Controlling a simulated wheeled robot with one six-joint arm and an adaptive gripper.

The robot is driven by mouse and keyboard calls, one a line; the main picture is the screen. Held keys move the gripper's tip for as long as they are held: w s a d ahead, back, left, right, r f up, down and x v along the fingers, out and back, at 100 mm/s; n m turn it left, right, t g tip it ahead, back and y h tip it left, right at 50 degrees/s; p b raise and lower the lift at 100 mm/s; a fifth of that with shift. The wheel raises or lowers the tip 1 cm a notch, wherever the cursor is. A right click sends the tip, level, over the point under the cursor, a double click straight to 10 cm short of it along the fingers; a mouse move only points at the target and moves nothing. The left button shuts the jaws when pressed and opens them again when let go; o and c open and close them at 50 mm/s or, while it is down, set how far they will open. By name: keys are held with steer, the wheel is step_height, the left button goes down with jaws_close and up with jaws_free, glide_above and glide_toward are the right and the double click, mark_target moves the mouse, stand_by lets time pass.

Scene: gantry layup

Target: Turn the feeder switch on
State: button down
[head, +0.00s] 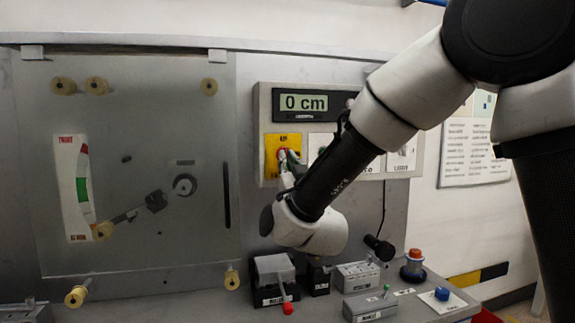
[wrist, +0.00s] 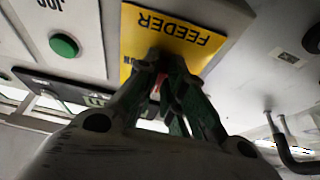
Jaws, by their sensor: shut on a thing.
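The feeder switch sits on a yellow plate (head: 270,145) on the grey control box below the display. In the wrist view the yellow plate (wrist: 150,30) reads FEEDER upside down. My gripper (head: 286,166) is at the plate, with its fingers (wrist: 168,70) closed around the switch knob. A bit of red shows between the fingers in the wrist view. Most of the knob is hidden by the fingers, so I cannot tell which way it points.
The display (head: 304,102) reads 0 cm. A green button (wrist: 64,45) marked JOG is beside the yellow plate. A clear panel with a dial and rollers (head: 130,170) stands at left. Below are a red-tipped lever (head: 288,308), small boxes and a blue button (head: 442,294).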

steer(key=shift+a+m, duration=0.1)
steer(key=shift+m, duration=0.3)
steer(key=m+g+h, duration=0.1)
steer(key=m+h, duration=0.1)
steer(key=m, duration=0.5)
steer(key=a+r+m+g+h, duration=0.1)
steer(key=m+h, duration=0.2)
steer(key=m, duration=0.4)
steer(key=m+g+h, duration=0.2)
steer(key=m+h, duration=0.1)
steer(key=m, duration=0.4)
steer(key=shift+s+a+r+m, duration=0.25)
steer(key=shift+a+r+m, duration=0.05)
steer(key=shift+r+m, duration=0.1)
steer(key=c, duration=1.5)
jaws_free()
steer(key=s, duration=0.4)
steer(key=s+a, duration=0.1)
steer(key=s, duration=0.7)
steer(key=shift+a, duration=0.2)
